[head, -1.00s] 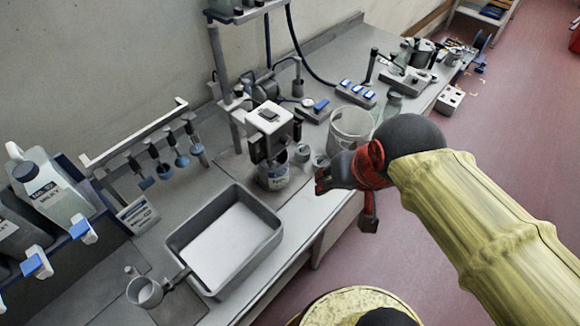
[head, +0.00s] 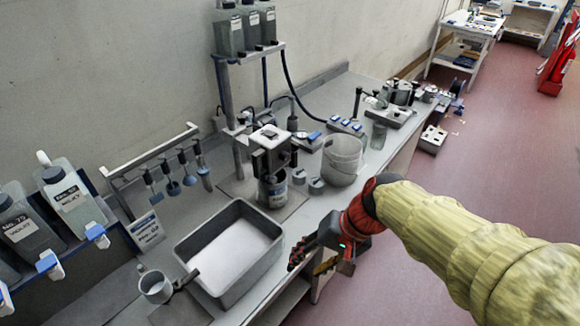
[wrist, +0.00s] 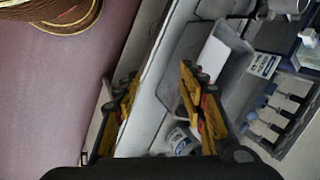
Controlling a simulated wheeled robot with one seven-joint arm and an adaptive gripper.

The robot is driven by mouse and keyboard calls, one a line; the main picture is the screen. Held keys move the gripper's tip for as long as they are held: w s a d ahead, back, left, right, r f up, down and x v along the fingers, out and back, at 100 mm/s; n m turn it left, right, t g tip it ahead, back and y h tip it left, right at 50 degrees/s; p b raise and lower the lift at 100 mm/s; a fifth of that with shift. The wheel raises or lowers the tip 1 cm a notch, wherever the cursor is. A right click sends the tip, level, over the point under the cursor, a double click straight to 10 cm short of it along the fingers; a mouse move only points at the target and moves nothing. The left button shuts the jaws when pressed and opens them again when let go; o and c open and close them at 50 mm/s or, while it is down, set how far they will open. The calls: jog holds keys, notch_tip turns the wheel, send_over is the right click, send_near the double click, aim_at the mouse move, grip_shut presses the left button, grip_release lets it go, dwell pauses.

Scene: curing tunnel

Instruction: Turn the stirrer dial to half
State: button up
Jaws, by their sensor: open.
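The stirrer (head: 268,142) stands on the bench as a grey and white motor head on a post, over a can (head: 272,192) with a white label. I cannot make out its dial or its setting. My gripper (head: 308,262) is open and empty, at the bench's front edge, right of the grey tray and nearer than the stirrer. In the wrist view my gripper (wrist: 160,75) shows two spread yellow-and-black fingers with the bench edge between them. A labelled can (wrist: 180,140) is partly hidden behind the right finger there.
A grey tray (head: 183,258) lies on the bench, with a metal cup (head: 154,287) left of it. A clear bucket (head: 342,160) and small cups stand right of the stirrer. Hanging tools (head: 172,182) and bottles (head: 72,195) are at the left.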

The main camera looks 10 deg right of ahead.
jog(key=w+a+f+m+y, duration=0.2)
jog(key=w+a+m+y, duration=0.1)
jog(key=w, duration=0.2)
jog(key=m+t+y+b, duration=0.1)
jog(key=m+t+b, duration=0.1)
jog(key=m+t, duration=1)
send_near(287, 158)
jog(key=f+n+t, duration=0.1)
jog(key=x, duration=0.8)
jog(key=shift+w+a+b, duration=0.15)
jog(key=shift+a+b, duration=0.05)
jog(key=shift+b, duration=0.1)
jog(key=shift+c, duration=1.3)
jog(key=c, duration=0.7)
grip_shut()
